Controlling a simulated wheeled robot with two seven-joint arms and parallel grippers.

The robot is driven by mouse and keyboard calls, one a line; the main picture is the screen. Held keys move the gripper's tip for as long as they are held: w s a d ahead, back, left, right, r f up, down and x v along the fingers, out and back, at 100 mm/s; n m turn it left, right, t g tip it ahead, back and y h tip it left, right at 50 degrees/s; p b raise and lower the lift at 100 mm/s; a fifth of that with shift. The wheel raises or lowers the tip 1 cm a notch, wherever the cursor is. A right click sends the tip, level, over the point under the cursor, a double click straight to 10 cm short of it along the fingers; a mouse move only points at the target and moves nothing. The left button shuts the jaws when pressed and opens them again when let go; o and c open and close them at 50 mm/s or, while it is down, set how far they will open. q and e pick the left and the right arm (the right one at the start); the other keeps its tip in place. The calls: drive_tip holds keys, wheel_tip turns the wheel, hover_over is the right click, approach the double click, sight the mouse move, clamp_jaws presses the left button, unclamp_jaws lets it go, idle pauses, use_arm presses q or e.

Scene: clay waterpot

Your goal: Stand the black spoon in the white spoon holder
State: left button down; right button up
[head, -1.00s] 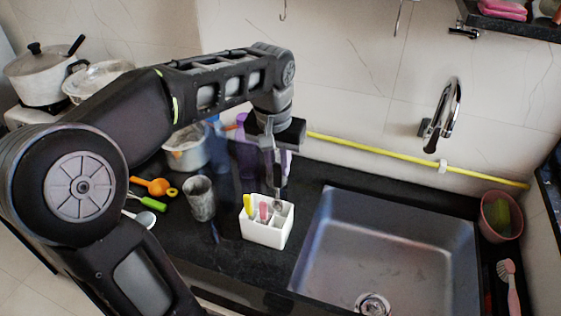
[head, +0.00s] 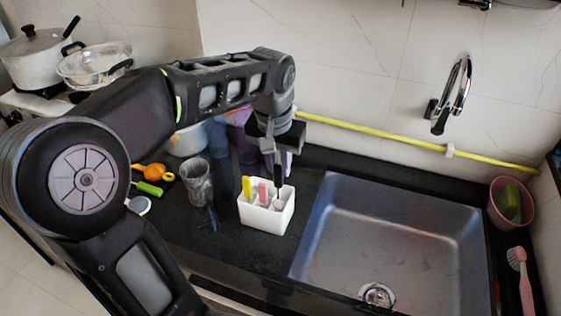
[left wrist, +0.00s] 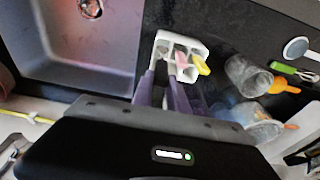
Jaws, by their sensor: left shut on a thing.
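The white spoon holder (head: 264,222) stands on the dark counter left of the sink. It holds a yellow-handled utensil (head: 247,188) and a pink-handled one (head: 263,193). My left gripper (head: 273,150) is above the holder, pointing down and shut on the black spoon (head: 279,176). The spoon hangs roughly upright, with its lower end at the holder's right compartment; whether it touches bottom is hidden. In the left wrist view, the holder (left wrist: 160,48) shows just beyond my gripper's fingers (left wrist: 166,90); the spoon is not clear there. My right gripper is out of view.
The sink (head: 385,235) lies right of the holder. A grey cup (head: 197,183) stands to its left. Orange (head: 150,171) and green (head: 148,188) utensils lie farther left. A yellow pipe (head: 400,137) runs along the wall behind.

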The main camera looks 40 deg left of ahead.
sight(279, 177)
use_arm(q)
drive_tip(key=shift+f+b, duration=1.4)
drive_tip(key=shift+f, duration=0.7)
drive_tip(key=c, duration=1.2)
unclamp_jaws()
drive_tip(key=shift+c, duration=0.2)
drive_tip(key=shift+s+d+r, duration=0.1)
drive_tip(key=shift+s+r, duration=0.1)
drive_tip(key=shift+r, duration=1.1)
drive_tip(key=shift+s+d+r, duration=0.1)
drive_tip(key=shift+s+r, duration=0.05)
drive_tip(key=shift+r, duration=1.2)
drive_tip(key=shift+s+d+r, duration=0.1)
drive_tip(key=shift+s+r, duration=0.1)
drive_tip(key=shift+r, duration=1.1)
